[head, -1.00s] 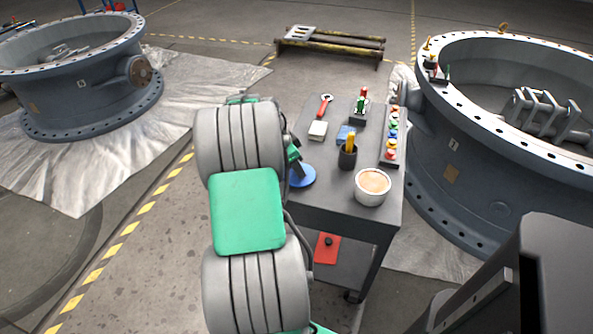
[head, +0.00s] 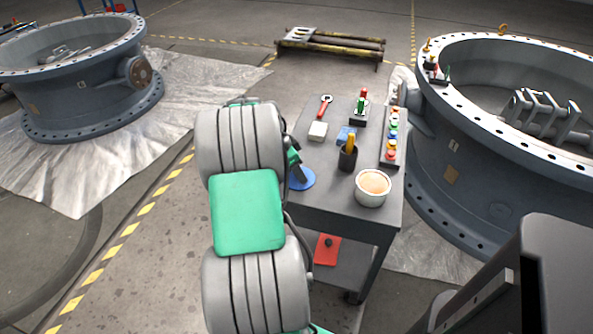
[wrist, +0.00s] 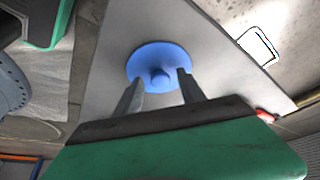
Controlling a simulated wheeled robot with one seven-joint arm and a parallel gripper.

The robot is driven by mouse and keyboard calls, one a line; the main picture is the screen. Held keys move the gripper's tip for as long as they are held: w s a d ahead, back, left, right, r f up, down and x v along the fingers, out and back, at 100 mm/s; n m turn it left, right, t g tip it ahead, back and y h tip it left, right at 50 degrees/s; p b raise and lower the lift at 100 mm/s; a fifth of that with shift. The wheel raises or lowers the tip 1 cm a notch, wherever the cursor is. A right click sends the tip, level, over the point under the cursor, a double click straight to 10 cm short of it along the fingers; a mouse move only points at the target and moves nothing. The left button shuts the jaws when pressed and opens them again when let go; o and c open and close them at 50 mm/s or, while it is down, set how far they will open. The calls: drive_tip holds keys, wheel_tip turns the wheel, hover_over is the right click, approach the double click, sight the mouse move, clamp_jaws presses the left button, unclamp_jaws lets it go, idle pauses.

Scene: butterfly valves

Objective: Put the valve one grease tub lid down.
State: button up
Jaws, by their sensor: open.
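The blue round lid (head: 302,178) lies on the near left corner of the grey cart top. The wrist view shows the lid (wrist: 162,62) with its central knob between my gripper's two fingers. My gripper (wrist: 158,90) is open, its fingertips at or just over the lid; I cannot tell whether they touch it. In the head view my arm partly hides the gripper and the lid's left side. The grease tub (head: 373,188), a white open tub of tan grease, stands at the cart's near right corner.
The right valve (head: 455,150) stands close beside the cart. A red item (head: 327,249) lies on the lower shelf.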

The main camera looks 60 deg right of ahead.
drive_tip(key=p+v, duration=0.2)
drive_tip(key=v, duration=1)
drive_tip(key=w+a+r+n+t, duration=0.2)
drive_tip(key=w+a+n, duration=0.55)
drive_tip(key=a, duration=0.35)
drive_tip(key=w+a+n+t+y, duration=0.15)
drive_tip(key=a+n, duration=0.35)
drive_tip(key=a, duration=0.5)
drive_tip(key=w+a+n+t, duration=0.15)
drive_tip(key=a+n, duration=0.25)
drive_tip(key=a, duration=0.6)
drive_tip(key=s+a+f+n+y, duration=0.1)
drive_tip(key=s+a+n, duration=0.1)
drive_tip(key=a+n, duration=0.2)
drive_tip(key=s+a+f+n+y, duration=0.1)
drive_tip(key=a+n, duration=0.3)
drive_tip(key=a, duration=0.5)
drive_tip(key=shift+s+a+f+n, duration=0.35)
drive_tip(key=shift+s+f, duration=0.35)
drive_tip(key=shift+s, duration=0.15)
